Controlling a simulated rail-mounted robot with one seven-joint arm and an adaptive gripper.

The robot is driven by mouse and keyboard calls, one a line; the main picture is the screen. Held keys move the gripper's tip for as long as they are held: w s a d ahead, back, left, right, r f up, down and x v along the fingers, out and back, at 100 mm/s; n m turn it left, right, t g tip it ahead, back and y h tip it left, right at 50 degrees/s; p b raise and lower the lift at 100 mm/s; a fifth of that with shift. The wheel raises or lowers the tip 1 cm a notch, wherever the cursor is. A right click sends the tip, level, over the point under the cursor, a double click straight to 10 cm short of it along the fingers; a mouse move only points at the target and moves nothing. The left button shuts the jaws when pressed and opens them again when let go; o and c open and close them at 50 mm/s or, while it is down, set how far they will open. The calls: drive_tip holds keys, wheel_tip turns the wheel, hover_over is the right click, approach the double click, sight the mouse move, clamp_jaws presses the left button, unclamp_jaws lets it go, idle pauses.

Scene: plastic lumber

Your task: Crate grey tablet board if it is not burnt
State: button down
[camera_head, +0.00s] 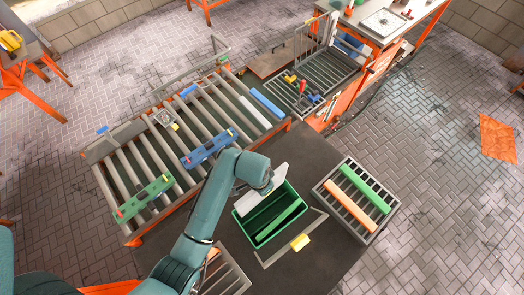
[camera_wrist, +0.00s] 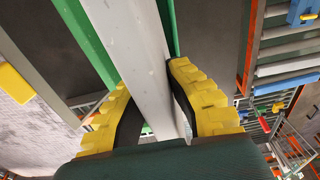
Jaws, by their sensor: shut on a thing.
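My gripper (camera_wrist: 148,85) has yellow ridged fingers shut on a pale grey board (camera_wrist: 135,50). In the head view the board (camera_head: 281,174) is held at the green crate (camera_head: 243,226), and my wrist hides its middle. In the wrist view the board runs lengthwise between the crate's green edges (camera_wrist: 86,38). I cannot tell whether it touches the crate. The visible face of the board looks clean, with no dark scorch marks; its other side is hidden. A green board (camera_head: 279,221) lies inside the crate.
A slatted rack (camera_head: 371,230) with an orange board (camera_head: 357,189) and a green board stands right of the crate. A roller conveyor (camera_head: 137,167) at left carries green, blue and whitish boards. A yellow block (camera_head: 300,242) sits by a metal bar in front of the crate.

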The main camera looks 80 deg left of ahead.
drive_tip(key=shift+w+a+f+b, duration=0.1)
drive_tip(key=shift+f+b, duration=3.4)
drive_tip(key=shift+f, duration=3.2)
drive_tip(key=shift+f+b, duration=0.3)
drive_tip(key=shift+f, duration=0.3)
drive_tip(key=c, duration=1.2)
unclamp_jaws()
drive_tip(key=shift+o, duration=0.2)
wheel_tip(320, 180, up, 12)
drive_tip(key=s+d, duration=0.1)
drive_tip(key=shift+s, duration=0.1)
